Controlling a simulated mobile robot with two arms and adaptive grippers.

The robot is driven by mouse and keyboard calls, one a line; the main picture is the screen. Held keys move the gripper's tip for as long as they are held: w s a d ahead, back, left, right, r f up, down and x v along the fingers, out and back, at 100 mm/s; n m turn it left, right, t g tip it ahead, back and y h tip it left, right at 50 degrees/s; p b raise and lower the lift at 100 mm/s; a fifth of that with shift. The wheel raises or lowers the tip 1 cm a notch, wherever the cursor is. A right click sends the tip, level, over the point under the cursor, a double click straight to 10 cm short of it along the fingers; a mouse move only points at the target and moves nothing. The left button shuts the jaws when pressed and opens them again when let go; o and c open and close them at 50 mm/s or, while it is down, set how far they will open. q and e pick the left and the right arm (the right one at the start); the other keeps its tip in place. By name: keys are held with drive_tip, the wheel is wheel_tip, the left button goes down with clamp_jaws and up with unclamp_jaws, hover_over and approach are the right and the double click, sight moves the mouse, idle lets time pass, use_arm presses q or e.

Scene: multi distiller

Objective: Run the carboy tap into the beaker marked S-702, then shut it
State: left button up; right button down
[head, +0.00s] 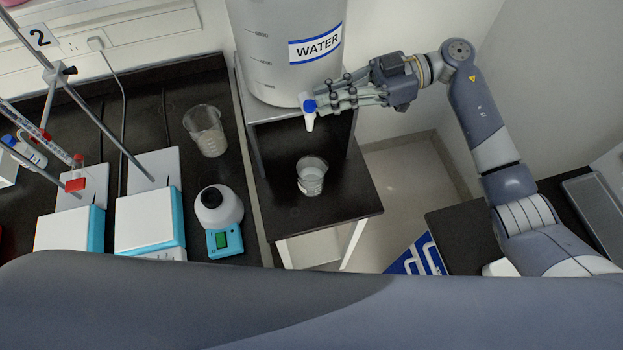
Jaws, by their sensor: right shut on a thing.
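The carboy (270,50) is a large translucent vessel labelled WATER, standing on a raised stand. Its tap has a blue handle (309,106) and a white spout (310,123) pointing down. My right gripper (325,103) reaches in from the right and is shut on the tap at its blue handle. A glass beaker (311,177) stands upright on the dark shelf below the spout. Its marking is too small to read, and I cannot tell how much liquid is in it. No stream shows clearly between spout and beaker. My left gripper is out of view.
Another beaker (206,131) stands on the dark bench to the left. Near it are a round-topped device with a teal display base (220,215), white-and-teal stirrer plates (150,220) and slanting metal rods. The shelf around the lower beaker (345,205) is clear.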

drive_tip(key=shift+f, duration=0.15)
drive_tip(key=c, duration=1.7)
unclamp_jaws()
drive_tip(key=shift+w, duration=0.15)
drive_tip(key=v, duration=1.2)
